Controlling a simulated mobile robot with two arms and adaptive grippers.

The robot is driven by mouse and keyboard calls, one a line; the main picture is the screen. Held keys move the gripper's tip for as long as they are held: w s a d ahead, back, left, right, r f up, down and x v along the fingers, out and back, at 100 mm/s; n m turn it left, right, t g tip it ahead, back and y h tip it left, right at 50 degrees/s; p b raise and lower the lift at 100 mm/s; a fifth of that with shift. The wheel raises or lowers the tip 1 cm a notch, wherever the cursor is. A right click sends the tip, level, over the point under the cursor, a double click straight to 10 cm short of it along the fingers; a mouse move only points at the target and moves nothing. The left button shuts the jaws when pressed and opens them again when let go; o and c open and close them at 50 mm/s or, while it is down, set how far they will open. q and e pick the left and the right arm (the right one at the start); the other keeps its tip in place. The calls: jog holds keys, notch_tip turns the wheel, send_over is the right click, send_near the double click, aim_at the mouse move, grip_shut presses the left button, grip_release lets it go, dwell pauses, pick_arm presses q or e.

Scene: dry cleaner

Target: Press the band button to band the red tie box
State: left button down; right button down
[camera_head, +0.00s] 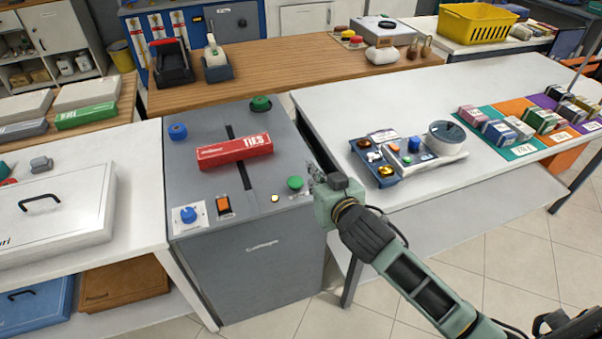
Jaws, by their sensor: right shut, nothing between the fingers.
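The red tie box (222,154), labelled TIES, lies across the dark slot on top of the grey banding machine (265,262). The machine's front edge carries a blue button (188,215) on a white plate, an orange switch (223,204), a small yellow light (275,198) and a green button (295,183). No readable label tells which is the band button. My right gripper (316,178) is shut and empty, just right of the green button; I cannot tell whether it touches it. My left gripper is out of view.
A blue knob (178,131) and a green knob (261,103) stand at the machine's back. A white case (60,215) and a green box (86,116) are on the left.

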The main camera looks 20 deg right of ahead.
jog(key=p, duration=0.1)
send_over(300, 184)
jog(key=shift+w+f, duration=0.2)
jog(key=shift+f, duration=0.4)
jog(key=shift+w+f, duration=0.2)
jog(key=shift+f, duration=0.35)
jog(key=f, duration=0.2)
jog(key=shift+s+f, duration=0.2)
jog(key=shift+f, duration=0.2)
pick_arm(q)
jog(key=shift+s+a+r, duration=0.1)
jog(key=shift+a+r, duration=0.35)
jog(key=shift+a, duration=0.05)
pick_arm(e)
jog(key=shift+s+f, duration=0.1)
jog(key=shift+f, duration=0.55)
